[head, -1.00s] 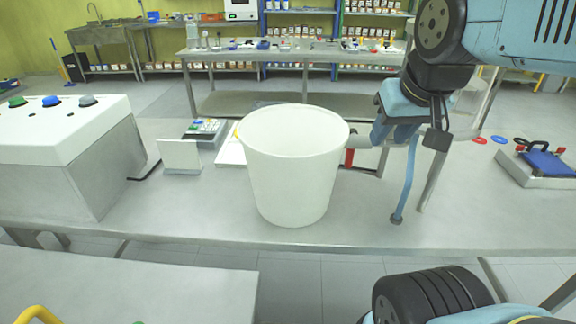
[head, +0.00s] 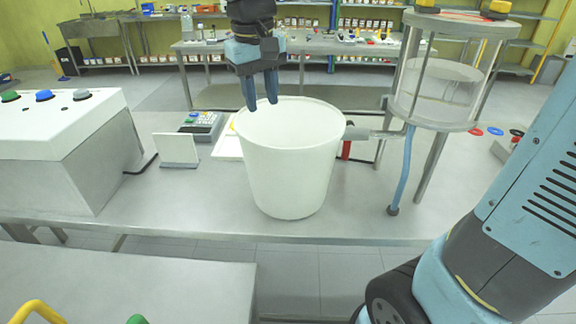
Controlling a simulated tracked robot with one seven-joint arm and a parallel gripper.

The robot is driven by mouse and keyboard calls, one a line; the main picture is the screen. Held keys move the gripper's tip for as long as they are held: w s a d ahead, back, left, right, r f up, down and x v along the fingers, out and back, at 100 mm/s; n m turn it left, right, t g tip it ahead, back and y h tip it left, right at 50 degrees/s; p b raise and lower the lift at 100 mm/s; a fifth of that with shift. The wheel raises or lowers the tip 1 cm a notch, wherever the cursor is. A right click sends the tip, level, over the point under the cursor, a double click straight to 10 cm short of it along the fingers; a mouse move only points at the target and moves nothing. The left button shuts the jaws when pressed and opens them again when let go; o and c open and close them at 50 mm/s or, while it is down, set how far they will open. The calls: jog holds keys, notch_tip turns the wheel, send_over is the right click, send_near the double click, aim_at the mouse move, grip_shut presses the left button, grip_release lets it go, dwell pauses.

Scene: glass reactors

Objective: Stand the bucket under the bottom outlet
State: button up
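The white bucket (head: 292,175) stands upright on the grey steel table, left of the glass reactor (head: 440,90). A grey outlet pipe (head: 362,133) runs left from below the reactor, with a red handle (head: 346,150) under it. The pipe's end is beside the bucket's right rim in this view; I cannot tell whether it touches or reaches over it. My gripper (head: 261,105) points down at the bucket's far left rim, fingers apart with a gap between them and nothing seen in it. I cannot tell whether the fingers straddle the rim.
A white panel (head: 180,149) and a keypad device (head: 203,126) are left of the bucket. A large control box (head: 70,150) fills the left. The table front is clear around the bucket.

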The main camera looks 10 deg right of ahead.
send_over(249, 158)
jog(key=a, duration=0.1)
jog(key=f+n, duration=0.1)
jog(key=shift+g, duration=0.4)
jog(key=f, duration=0.9)
jog(key=d+f, duration=0.1)
jog(key=f, duration=0.3)
jog(key=shift+w+f, duration=0.1)
jog(key=shift+f, duration=0.15)
grip_shut()
dwell(0.7)
